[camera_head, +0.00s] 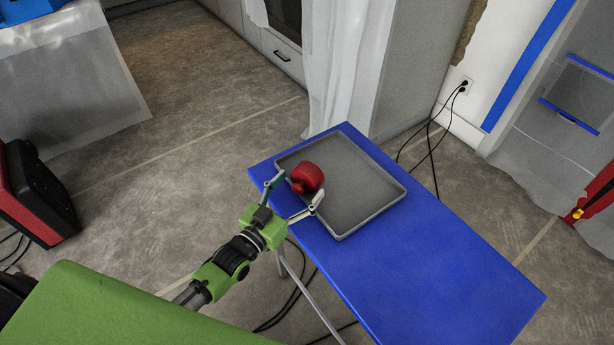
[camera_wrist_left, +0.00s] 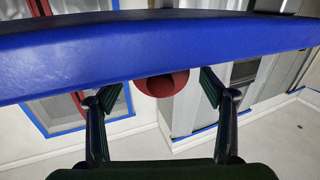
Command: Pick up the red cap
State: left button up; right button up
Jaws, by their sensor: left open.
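The red cap (camera_head: 308,177) is a rounded red piece with a smaller knob, on the left part of a shallow grey tray (camera_head: 372,214) on the blue table. My left gripper (camera_head: 295,189) is open at the tray's left edge, its two fingers spread on either side of the cap's near end. In the left wrist view, the red cap (camera_wrist_left: 161,84) shows between the open fingers of the gripper (camera_wrist_left: 161,86), partly hidden by the blue table edge. I cannot tell whether the fingers touch it. My right gripper is not in view.
The blue table (camera_head: 440,270) has clear room in front and to the right of the tray. Black cables (camera_head: 432,140) run from a wall outlet to the floor behind the table. A red and black case (camera_head: 38,190) stands on the floor at left.

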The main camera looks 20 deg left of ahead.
aim_at(303, 182)
pick_arm(q)
jog(key=x, duration=0.4)
jog(key=shift+w+p, duration=0.2)
jog(key=shift+p, duration=0.1)
jog(key=shift+s, duration=0.1)
jog(key=c, duration=1.2)
jog(key=shift+c, duration=0.2)
